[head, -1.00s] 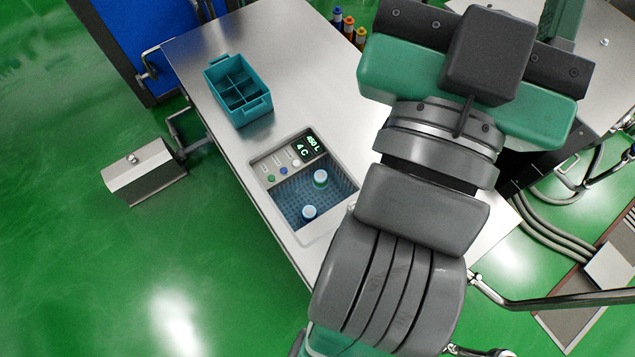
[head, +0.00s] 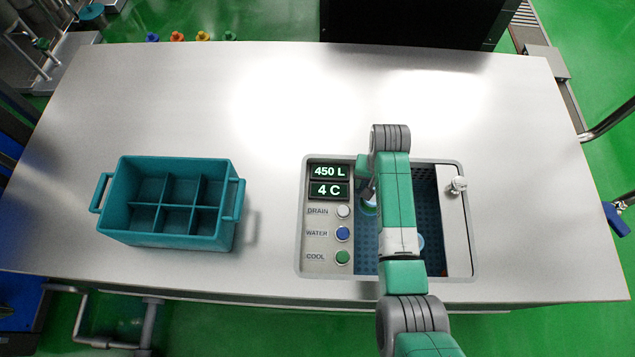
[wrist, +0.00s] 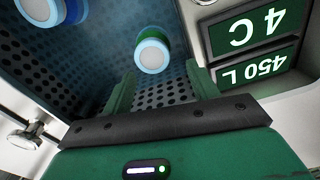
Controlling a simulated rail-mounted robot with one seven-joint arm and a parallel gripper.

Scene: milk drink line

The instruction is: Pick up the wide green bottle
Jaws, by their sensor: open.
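The green bottle (wrist: 152,52), with a round pale cap, stands in the perforated basin (wrist: 165,92) in the wrist view. Nothing is held. A second bottle (wrist: 42,10), with a pale cap and a blue body, is cut off at the wrist view's top left. My arm hides most of the gripper and part of the basin in the head view.
A teal divided crate (head: 122,225) with empty compartments stands on the steel table (head: 270,120) to the left. A panel (head: 327,218) with displays and buttons lines the basin's left side. A white plate with a knob (head: 457,220) lies at its right. The table behind is clear.

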